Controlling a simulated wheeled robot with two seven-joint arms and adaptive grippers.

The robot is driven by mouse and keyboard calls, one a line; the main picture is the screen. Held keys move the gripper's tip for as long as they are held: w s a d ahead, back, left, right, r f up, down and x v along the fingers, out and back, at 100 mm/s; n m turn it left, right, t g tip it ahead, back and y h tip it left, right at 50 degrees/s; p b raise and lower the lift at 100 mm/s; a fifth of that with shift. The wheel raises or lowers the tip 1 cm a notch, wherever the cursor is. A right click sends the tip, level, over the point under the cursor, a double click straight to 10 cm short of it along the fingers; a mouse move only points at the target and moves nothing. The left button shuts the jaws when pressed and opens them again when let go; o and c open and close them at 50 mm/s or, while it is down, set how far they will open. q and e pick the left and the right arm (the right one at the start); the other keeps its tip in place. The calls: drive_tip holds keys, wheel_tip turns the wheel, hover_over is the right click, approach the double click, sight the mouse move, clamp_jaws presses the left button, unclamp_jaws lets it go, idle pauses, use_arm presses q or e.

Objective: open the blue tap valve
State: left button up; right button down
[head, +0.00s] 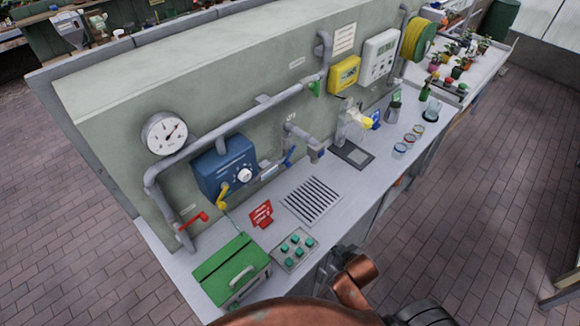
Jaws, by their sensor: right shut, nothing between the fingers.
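The blue tap valve (289,157) is a small blue lever on the grey pipework between the blue wall box and the grey tap (315,150). The lever looks slanted against the pipe; its exact angle is too small to tell. The tap sits above the slotted drain grille (312,201). My right gripper (424,313) shows only as a dark part at the bottom edge, far from the valve; its fingertips are hard to make out. It is shut and empty. My left gripper is out of view.
The blue box (226,168) and red lever (193,221) are left of the valve. A red sign (261,214), green case (231,271) and button panel (294,249) stand on the counter. Several jars stand right of the tap.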

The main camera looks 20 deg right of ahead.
drive_tip(key=w+a+r+n+t+y+p, duration=0.1)
drive_tip(key=w+a+r+n+t+y, duration=0.3)
drive_tip(key=w+r, duration=0.6)
drive_tip(key=w+a+r+n+t+y, duration=0.1)
drive_tip(key=w+a+r+n+t, duration=0.1)
drive_tip(key=w+r+n+t, duration=0.6)
drive_tip(key=w+m+g+p, duration=0.1)
drive_tip(key=w+g+p, duration=0.1)
drive_tip(key=w, duration=0.9)
drive_tip(key=shift+w+d+m+g, duration=0.35)
drive_tip(key=shift+d+m+g, duration=0.05)
